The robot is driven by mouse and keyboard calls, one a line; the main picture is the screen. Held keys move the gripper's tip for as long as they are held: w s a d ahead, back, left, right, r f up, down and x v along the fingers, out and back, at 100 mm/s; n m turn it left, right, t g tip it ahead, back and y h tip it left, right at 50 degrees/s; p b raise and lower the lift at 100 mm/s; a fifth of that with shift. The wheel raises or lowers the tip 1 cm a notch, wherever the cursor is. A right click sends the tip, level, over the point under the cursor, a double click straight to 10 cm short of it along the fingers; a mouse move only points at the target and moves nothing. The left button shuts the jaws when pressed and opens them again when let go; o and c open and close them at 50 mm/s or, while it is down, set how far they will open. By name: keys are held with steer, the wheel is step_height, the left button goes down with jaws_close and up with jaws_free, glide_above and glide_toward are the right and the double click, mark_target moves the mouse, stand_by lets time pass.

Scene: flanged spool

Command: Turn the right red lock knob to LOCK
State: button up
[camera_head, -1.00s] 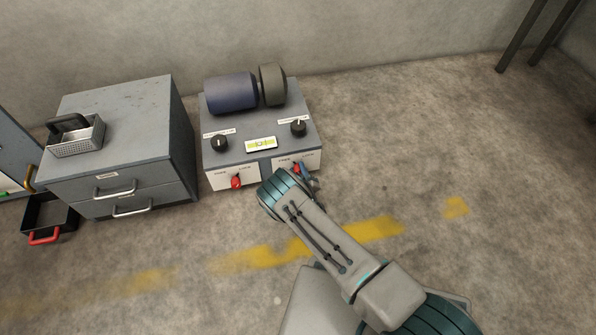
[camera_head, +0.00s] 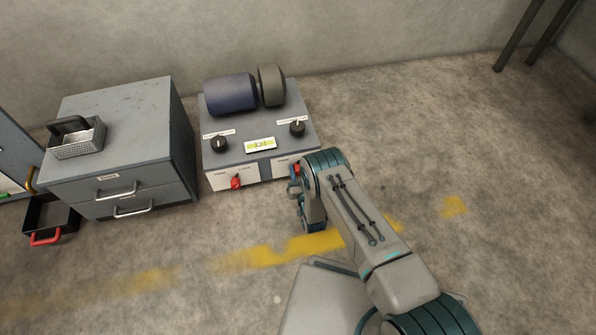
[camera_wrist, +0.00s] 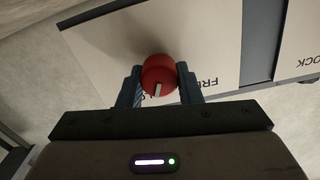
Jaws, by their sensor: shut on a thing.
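The right red lock knob (camera_wrist: 158,72) sits on a white front plate (camera_wrist: 180,35) of the machine. In the wrist view my gripper (camera_wrist: 160,88) has a finger on each side of the knob and is shut on it. A pale pointer mark on the knob points toward the bottom of the wrist view. In the head view a sliver of this knob (camera_head: 296,169) shows, mostly hidden by my arm. The left red knob (camera_head: 236,182) is on the left front plate.
The grey machine (camera_head: 225,163) carries two dark rollers, two black dials (camera_head: 219,144) and a small display (camera_head: 260,144). A grey drawer cabinet (camera_head: 180,130) with a metal basket stands to its left. The floor right of the machine is clear.

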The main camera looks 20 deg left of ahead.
steer(key=shift+f+m, duration=0.1)
steer(key=shift+m, duration=0.8)
steer(key=o, duration=1)
steer(key=shift+c, duration=0.2)
steer(key=shift+d, duration=0.1)
